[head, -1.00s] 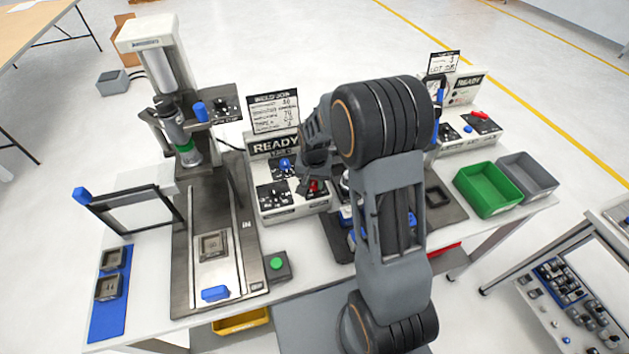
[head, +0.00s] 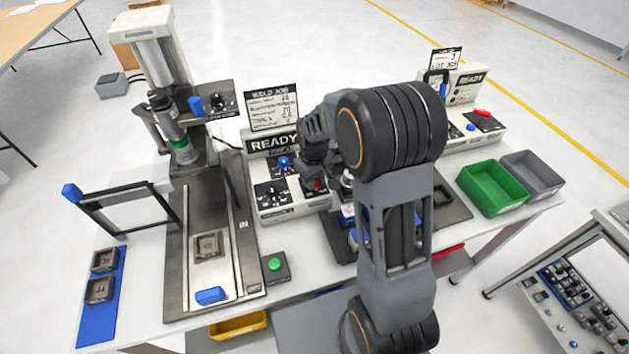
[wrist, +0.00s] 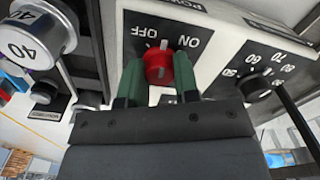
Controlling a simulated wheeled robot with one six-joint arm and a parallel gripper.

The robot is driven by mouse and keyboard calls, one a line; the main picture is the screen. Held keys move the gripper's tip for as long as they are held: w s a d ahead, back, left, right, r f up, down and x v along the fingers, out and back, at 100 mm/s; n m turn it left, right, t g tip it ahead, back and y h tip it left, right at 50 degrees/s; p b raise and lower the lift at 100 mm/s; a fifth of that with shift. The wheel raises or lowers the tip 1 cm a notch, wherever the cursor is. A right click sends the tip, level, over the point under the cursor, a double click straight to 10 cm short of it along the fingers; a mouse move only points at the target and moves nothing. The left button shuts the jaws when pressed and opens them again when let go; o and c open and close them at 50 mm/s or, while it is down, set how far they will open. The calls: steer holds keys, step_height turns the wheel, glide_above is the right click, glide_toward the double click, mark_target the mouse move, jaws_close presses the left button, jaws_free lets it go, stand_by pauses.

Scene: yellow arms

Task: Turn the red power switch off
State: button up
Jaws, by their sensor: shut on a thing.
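The red power switch (wrist: 158,66) is a round knob on a dark plate marked ON and OFF in the wrist view. A pale mark shows at its upper edge; I cannot tell clearly which label it points at. My gripper (wrist: 158,82) has its green fingers on both sides of the knob, shut on it. In the head view a small bit of the red switch (head: 317,185) shows below my gripper (head: 316,176), on the white READY control box (head: 290,207). My arm hides part of the box's right side.
A blue knob (head: 284,162) and a black dial (head: 271,194) sit on the same box. A press with a rail (head: 240,255) and a green button (head: 274,264) stand left and in front.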

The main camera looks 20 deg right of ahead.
steer(key=n+b, duration=0.1)
steer(key=n, duration=0.3)
steer(key=shift+n+b, duration=0.3)
steer(key=shift+n, duration=1.8)
steer(key=o, duration=0.9)
steer(key=shift+o, duration=0.2)
steer(key=shift+r, duration=0.1)
step_height(320, 180, up, 14)
steer(key=shift+b, duration=0.35)
steer(key=shift+f, duration=0.2)
